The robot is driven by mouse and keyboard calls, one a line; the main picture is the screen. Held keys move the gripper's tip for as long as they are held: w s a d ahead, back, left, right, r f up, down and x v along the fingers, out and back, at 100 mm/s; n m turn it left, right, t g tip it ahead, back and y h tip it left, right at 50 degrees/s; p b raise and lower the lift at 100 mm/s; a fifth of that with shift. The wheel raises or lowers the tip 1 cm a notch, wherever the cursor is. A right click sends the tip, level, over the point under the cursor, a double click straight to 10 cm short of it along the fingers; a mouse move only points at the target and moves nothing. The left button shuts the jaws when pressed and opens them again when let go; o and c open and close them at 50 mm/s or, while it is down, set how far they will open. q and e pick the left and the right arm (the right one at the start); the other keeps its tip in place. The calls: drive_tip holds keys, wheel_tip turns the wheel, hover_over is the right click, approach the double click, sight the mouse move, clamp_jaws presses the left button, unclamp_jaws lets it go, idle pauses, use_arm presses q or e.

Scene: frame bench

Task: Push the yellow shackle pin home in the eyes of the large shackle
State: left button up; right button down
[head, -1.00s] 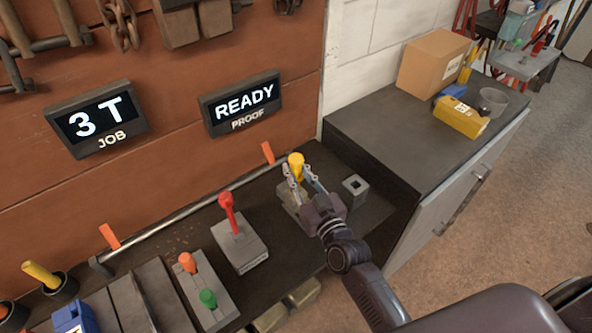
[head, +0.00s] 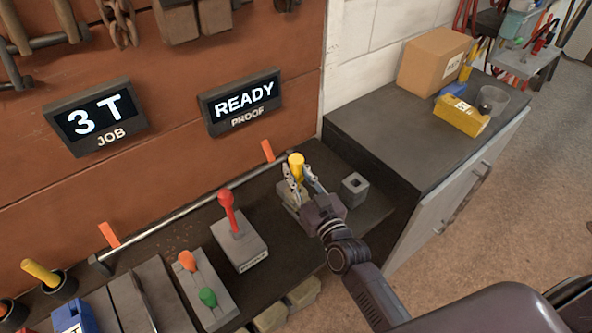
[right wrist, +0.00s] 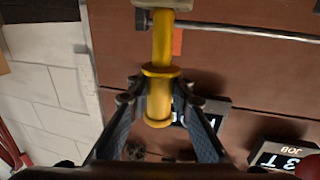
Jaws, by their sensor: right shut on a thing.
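The yellow shackle pin (head: 297,166) stands upright at a grey block (head: 284,190) on the bench. My right gripper (head: 303,182) is shut on the pin. In the right wrist view, the yellow pin (right wrist: 159,98) shows its collar and thick end between the fingers of my right gripper (right wrist: 158,108), and its thin end meets a pale block at the top edge. Rusty shackles (head: 42,44) hang on the wall board at top left; I cannot tell whether the large shackle is among them. My left gripper is not in view.
A red-handled lever (head: 229,215) and a green and orange control box (head: 203,285) stand to the left. A metal rail (head: 190,215) runs behind. The cabinet top (head: 390,130) is higher, at right.

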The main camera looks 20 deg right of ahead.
drive_tip(key=shift+f+b, duration=1.75)
drive_tip(key=shift+f, duration=0.65)
drive_tip(key=c, duration=1.7)
unclamp_jaws()
drive_tip(key=shift+o, duration=0.2)
drive_tip(key=shift+f, duration=0.15)
drive_tip(key=shift+s, duration=0.15)
drive_tip(key=s, duration=0.4)
drive_tip(key=s+d, duration=0.1)
drive_tip(key=s, duration=0.6)
drive_tip(key=shift+s+d, duration=0.3)
drive_tip(key=shift+s, duration=0.05)
